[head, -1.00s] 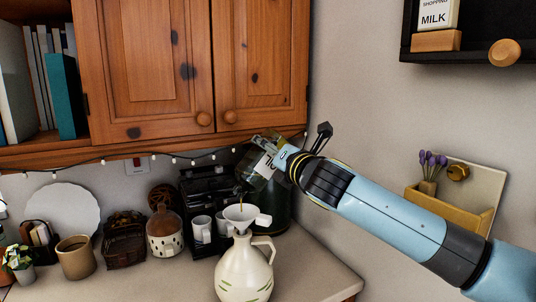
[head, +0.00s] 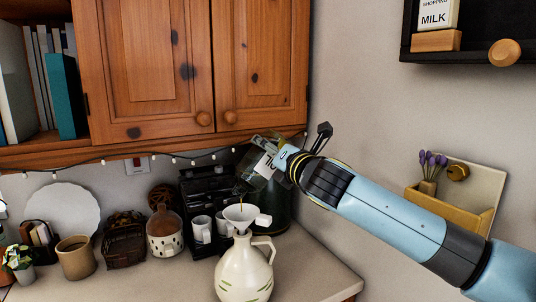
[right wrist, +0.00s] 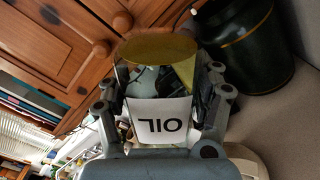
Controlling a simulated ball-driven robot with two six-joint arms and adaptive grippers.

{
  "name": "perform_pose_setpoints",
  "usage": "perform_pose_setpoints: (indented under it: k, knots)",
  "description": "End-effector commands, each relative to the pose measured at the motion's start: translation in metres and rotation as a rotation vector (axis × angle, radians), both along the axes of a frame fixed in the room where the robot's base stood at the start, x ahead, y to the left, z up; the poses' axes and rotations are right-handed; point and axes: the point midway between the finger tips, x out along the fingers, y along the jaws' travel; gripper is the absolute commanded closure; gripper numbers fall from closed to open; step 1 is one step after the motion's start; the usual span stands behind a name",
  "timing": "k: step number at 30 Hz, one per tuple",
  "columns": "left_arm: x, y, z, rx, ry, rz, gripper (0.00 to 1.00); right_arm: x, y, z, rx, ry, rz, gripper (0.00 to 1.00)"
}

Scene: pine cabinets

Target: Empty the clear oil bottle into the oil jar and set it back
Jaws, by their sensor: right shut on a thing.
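The clear oil bottle (head: 258,164), with a white OIL label, is tipped mouth-down to the left above the oil jar. My right gripper (head: 283,158) is shut on it. In the right wrist view the bottle (right wrist: 158,75) sits between the fingers (right wrist: 160,118), with yellowish liquid showing at its base end. A thin dark stream runs from its mouth toward a white funnel (head: 239,213). The funnel stands in the neck of the cream oil jar (head: 243,272), which has a handle and green marks. My left gripper is in neither view.
A dark green canister (head: 279,212) stands behind the bottle; it also shows in the right wrist view (right wrist: 250,45). Pine cabinets (head: 258,75) hang above. Counter right of the jar is clear.

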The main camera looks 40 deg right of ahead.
Motion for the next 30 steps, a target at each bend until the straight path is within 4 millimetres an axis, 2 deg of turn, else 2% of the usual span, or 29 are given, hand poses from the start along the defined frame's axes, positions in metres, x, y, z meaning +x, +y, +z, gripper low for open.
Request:
perform_pose_setpoints:
  k: [11, 19, 30]
  knots:
    - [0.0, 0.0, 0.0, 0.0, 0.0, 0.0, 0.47, 0.0, 0.002, 0.002, -0.011, 0.001, 0.001, 0.92]
    - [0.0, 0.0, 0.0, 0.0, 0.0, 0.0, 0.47, 0.004, 0.022, 0.013, -0.181, 0.042, 0.0, 0.92]
    - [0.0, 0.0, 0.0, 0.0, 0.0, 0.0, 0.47, 0.004, 0.023, 0.013, -0.196, 0.045, 0.0, 0.92]
